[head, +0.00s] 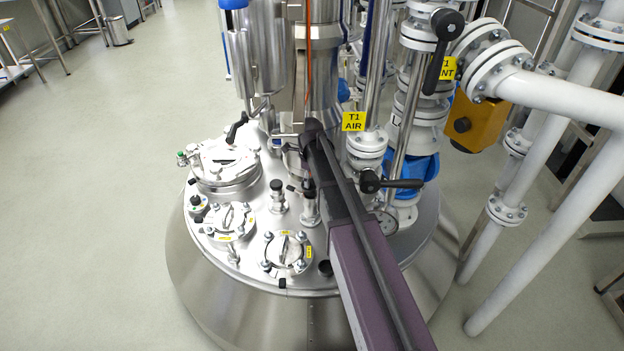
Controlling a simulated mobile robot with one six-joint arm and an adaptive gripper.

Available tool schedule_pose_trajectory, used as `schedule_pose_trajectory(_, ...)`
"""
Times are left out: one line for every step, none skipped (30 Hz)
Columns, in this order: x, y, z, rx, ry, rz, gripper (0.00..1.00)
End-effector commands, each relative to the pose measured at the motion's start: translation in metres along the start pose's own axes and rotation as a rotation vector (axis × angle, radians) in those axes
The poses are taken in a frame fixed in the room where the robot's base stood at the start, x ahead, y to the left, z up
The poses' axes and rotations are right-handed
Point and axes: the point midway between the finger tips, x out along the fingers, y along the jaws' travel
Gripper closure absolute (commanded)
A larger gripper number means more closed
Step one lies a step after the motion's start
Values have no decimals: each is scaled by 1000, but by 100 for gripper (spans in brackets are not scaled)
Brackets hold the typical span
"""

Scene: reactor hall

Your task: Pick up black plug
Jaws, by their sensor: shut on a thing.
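My purple and black arm reaches up from the bottom edge over the reactor lid (250,262). Its dark far end lies in front of the central column. I cannot make out my gripper's fingers; they seem hidden behind the arm or lost among dark parts there. I cannot tell for sure which part is the black plug. Small black parts show on the lid: a dark round piece (325,268) beside the arm, a black-topped fitting (277,186), and a small black piece (282,283) at the front rim.
Round hatches (228,220) with clamps cover the lid's left side. A valve with a black handle (400,183) and a yellow T1 AIR tag (354,121) stand right of my arm. White pipes (560,95) crowd the right.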

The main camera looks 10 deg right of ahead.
Motion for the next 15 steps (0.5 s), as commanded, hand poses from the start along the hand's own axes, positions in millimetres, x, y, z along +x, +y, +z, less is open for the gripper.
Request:
schedule_pose_trajectory(-12, 0, 0, 0, 0, 0, 100)
schedule_pose_trajectory(-15, 0, 0, 0, 0, 0, 100)
schedule_pose_trajectory(-19, 0, 0, 0, 0, -1, 100)
schedule_pose_trajectory(-22, 0, 0, 0, 0, -1, 100)
schedule_pose_trajectory(-25, 0, 0, 0, 0, -1, 100)
schedule_pose_trajectory(-29, 0, 0, 0, 0, -1, 100)
schedule_pose_trajectory(-32, 0, 0, 0, 0, -1, 100)
schedule_pose_trajectory(-34, 0, 0, 0, 0, -1, 100)
schedule_pose_trajectory(-37, -1, 0, 0, 0, -1, 100)
schedule_pose_trajectory(-40, -1, 0, 0, 0, -1, 100)
schedule_pose_trajectory(-42, -1, 0, 0, 0, -1, 100)
schedule_pose_trajectory(-44, -1, 0, 0, 0, -1, 100)
schedule_pose_trajectory(-46, -1, 0, 0, 0, -1, 100)
schedule_pose_trajectory(-47, -1, 0, 1, 0, -1, 100)
schedule_pose_trajectory(-49, -1, 0, 1, 0, -1, 100)
